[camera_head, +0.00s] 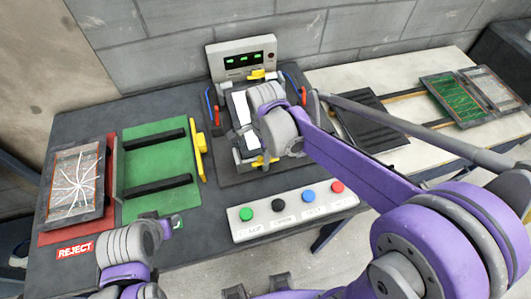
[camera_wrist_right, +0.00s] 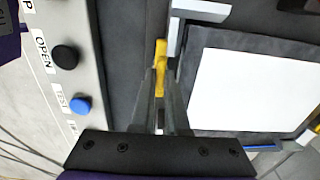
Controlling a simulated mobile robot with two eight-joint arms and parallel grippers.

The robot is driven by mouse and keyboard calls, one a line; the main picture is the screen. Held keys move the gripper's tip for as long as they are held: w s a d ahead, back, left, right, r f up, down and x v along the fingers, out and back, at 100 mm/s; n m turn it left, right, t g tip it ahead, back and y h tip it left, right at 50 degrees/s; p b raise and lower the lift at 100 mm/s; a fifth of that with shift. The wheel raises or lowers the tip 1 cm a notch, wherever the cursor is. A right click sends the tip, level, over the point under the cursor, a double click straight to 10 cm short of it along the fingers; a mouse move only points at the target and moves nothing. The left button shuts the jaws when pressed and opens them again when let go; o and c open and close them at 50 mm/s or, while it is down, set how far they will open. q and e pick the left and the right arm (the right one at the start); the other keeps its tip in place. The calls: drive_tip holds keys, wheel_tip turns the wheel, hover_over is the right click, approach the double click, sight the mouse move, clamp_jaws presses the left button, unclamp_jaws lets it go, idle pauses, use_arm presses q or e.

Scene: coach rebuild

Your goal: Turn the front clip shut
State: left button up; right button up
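The yellow front clip (camera_head: 263,161) sits at the near edge of the dark fixture (camera_head: 228,176). In the right wrist view the clip (camera_wrist_right: 160,62) lies lengthwise along the edge of the dark-framed white panel (camera_wrist_right: 250,88), beside it and not over it. My right gripper (camera_wrist_right: 160,80) has its two fingers close on both sides of the clip, and yellow fills the gap. In the head view my right wrist hides part of the fixture and panel. A second yellow clip (camera_head: 257,75) is at the fixture's back. My left gripper (camera_head: 168,223) is at lower left, its fingers unclear.
A button panel (camera_head: 240,232) with coloured buttons stands just in front of the fixture. A display box (camera_head: 242,60) is behind it. A green tray (camera_head: 160,160) and a cracked panel (camera_head: 75,182) on a red tray are left. A black ridged plate (camera_head: 375,120) is right.

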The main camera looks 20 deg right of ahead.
use_arm(q)
drive_tip(key=shift+f, duration=0.15)
use_arm(e)
drive_tip(key=shift+n, duration=0.3)
clamp_jaws()
use_arm(q)
drive_tip(key=shift+s+f+b, duration=0.2)
drive_tip(key=shift+f+b, duration=0.2)
drive_tip(key=shift+f, duration=0.1)
use_arm(e)
drive_tip(key=n, duration=0.3)
drive_tip(key=shift+n, duration=0.3)
use_arm(q)
drive_tip(key=shift+s+f+b, duration=0.15)
drive_tip(key=shift+f+b, duration=0.2)
drive_tip(key=shift+f, duration=0.1)
use_arm(e)
drive_tip(key=n, duration=0.4)
use_arm(q)
drive_tip(key=shift+s+f, duration=0.15)
drive_tip(key=shift+f, duration=0.2)
use_arm(e)
drive_tip(key=n, duration=0.5)
use_arm(q)
drive_tip(key=shift+f+b, duration=0.25)
drive_tip(key=shift+b, duration=0.2)
use_arm(e)
drive_tip(key=n, duration=0.4)
drive_tip(key=shift+n, duration=0.3)
